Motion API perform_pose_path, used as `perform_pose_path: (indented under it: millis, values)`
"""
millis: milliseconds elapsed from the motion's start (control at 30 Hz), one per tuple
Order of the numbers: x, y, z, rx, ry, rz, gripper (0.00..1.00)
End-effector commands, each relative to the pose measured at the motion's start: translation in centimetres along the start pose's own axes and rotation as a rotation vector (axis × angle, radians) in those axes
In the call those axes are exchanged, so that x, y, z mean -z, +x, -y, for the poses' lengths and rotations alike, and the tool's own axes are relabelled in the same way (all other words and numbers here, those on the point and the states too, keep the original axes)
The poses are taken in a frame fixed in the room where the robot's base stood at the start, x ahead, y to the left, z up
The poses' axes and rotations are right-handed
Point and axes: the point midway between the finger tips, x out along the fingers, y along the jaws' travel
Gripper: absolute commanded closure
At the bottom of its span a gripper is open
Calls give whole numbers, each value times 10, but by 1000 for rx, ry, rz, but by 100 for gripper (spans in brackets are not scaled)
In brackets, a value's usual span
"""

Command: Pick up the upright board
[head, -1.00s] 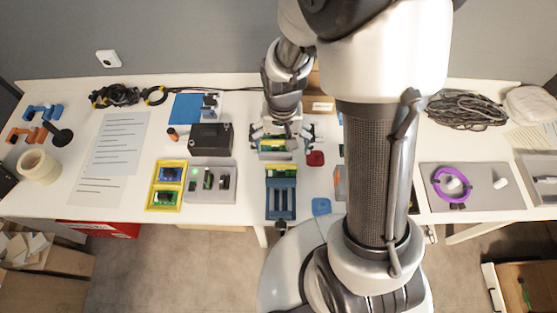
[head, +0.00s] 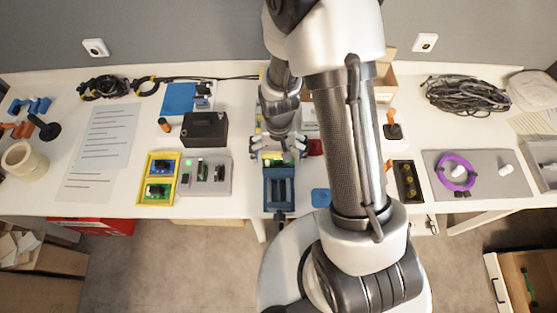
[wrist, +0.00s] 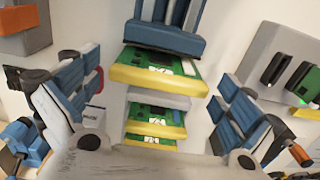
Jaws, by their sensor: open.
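A green board with a yellow edge (wrist: 160,72) stands at the end of the blue slotted rack (wrist: 165,38), at the top middle of the wrist view. In the head view the rack (head: 279,192) sits near the table's front edge, with the board partly hidden by my gripper. My gripper (head: 279,150) is over the rack's far end. In the wrist view its two fingers (wrist: 148,108) are spread wide, one on each side of the board, with gaps and nothing held. More green boards with yellow edges (wrist: 155,128) show beyond the first.
A grey holder with upright boards (head: 205,174) and a yellow tray with boards (head: 158,178) stand left of the rack. A black box (head: 205,130) is behind them. A blue pad (head: 321,198) and a dark tray (head: 405,181) lie to the right. My arm hides part of the table.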

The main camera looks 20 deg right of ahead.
Motion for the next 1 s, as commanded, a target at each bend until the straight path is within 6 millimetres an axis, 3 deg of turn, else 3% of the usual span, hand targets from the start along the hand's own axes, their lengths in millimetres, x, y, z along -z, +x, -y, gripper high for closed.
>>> perform_pose_path:
  millis: [167, 800, 1000]
  values:
    - [0, -1, 0, 0, 0, -1, 0]
    - [0, -1, 0, 0, 0, -1, 43]
    - [0, -1, 0, 0, 0, 0, 44]
